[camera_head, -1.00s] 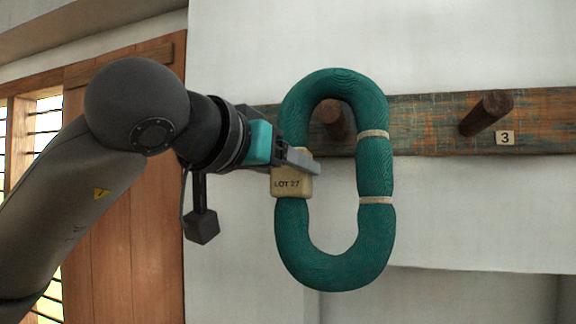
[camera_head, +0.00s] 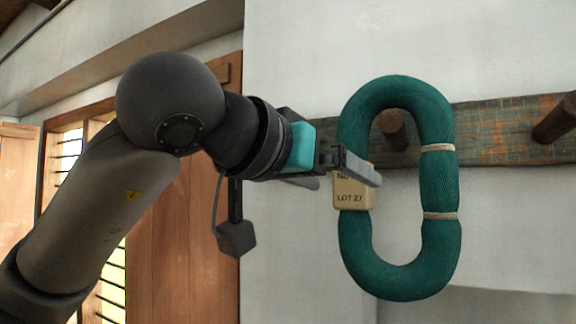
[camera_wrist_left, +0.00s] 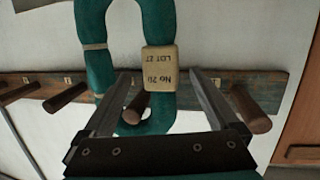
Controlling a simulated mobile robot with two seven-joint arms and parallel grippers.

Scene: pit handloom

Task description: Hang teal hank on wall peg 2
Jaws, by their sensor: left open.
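The teal hank (camera_head: 439,262) is a thick oval loop with two pale ties. It hangs upright, with a brown wall peg (camera_head: 392,128) through its loop just under the upper bend. The peg's number is hidden in the head view. A cream lot tag (camera_head: 352,196) sits on the hank's left side. My left gripper (camera_head: 348,182) is open at the tag, one finger in front of it and the other left of it. My right gripper is not seen.
A worn wooden rail (camera_head: 500,135) runs along the white wall. Another peg (camera_head: 556,120) sticks out at right. The wrist view shows further pegs (camera_wrist_left: 66,97) on the rail. A wooden door (camera_head: 185,200) and slatted window stand at left. The wall below the hank is clear.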

